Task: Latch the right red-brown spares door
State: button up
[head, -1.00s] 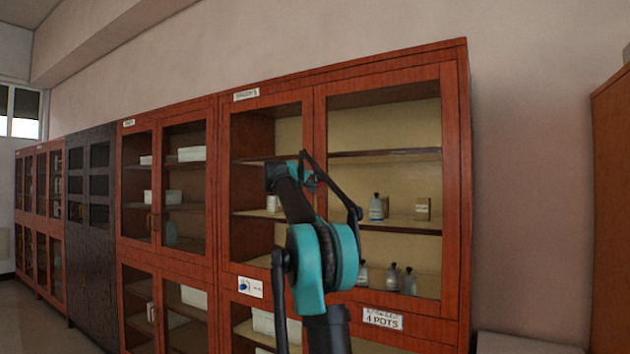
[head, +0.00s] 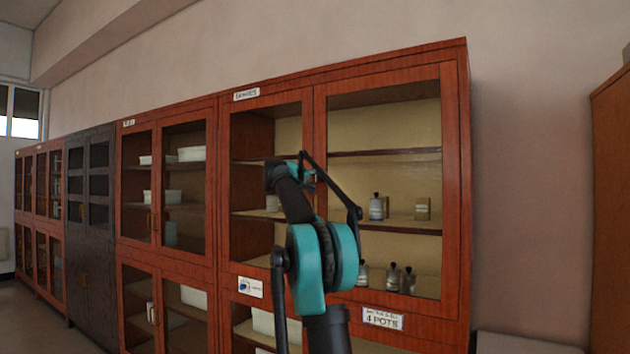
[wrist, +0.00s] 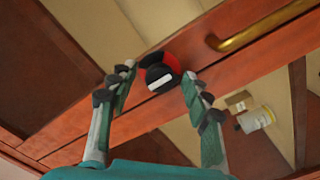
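The right red-brown door (head: 453,190) is the glazed upper right door of the nearest red-brown cabinet. It looks flush with its frame in the head view. In the wrist view a round red-and-black latch knob (wrist: 160,72) with a white bar sits on the red-brown wood. My gripper (wrist: 158,76) is open, its two fingers on either side of the knob. I cannot tell whether the fingertips touch it. A brass handle (wrist: 262,28) is to the right of the knob. In the head view my arm hides the knob, the handle and part of the door edge.
A "4 POTS" label (head: 382,318) is below the right door. More cabinets (head: 90,200) line the wall to the left. A brown cabinet (head: 612,215) stands at the right edge.

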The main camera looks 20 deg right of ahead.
jog(key=v, duration=1.2)
dwell(0.3)
jog(key=s+a+f+g+y, duration=0.15)
jog(key=s+f, duration=0.45)
jog(key=f, duration=0.6)
jog(key=s+f+g+y, duration=0.25)
jog(key=s+f, duration=0.25)
jog(key=f, duration=0.7)
jog(key=s+f+g+y, duration=0.15)
jog(key=s+f, duration=0.45)
jog(key=f, duration=0.6)
jog(key=s+a+f+y, duration=0.4)
jog(key=s+a+f, duration=0.3)
jog(key=s+f, duration=0.6)
jog(key=s+a+f+n+g+y, duration=0.1)
jog(key=s+a+f+y, duration=0.3)
jog(key=s+f, duration=1)
jog(key=a+f, duration=0.2)
jog(key=a, duration=0.1)
jog(key=shift+s+f+n+y, duration=0.2)
jog(key=shift+f+n+y, duration=0.05)
jog(key=shift+n+y, duration=0.1)
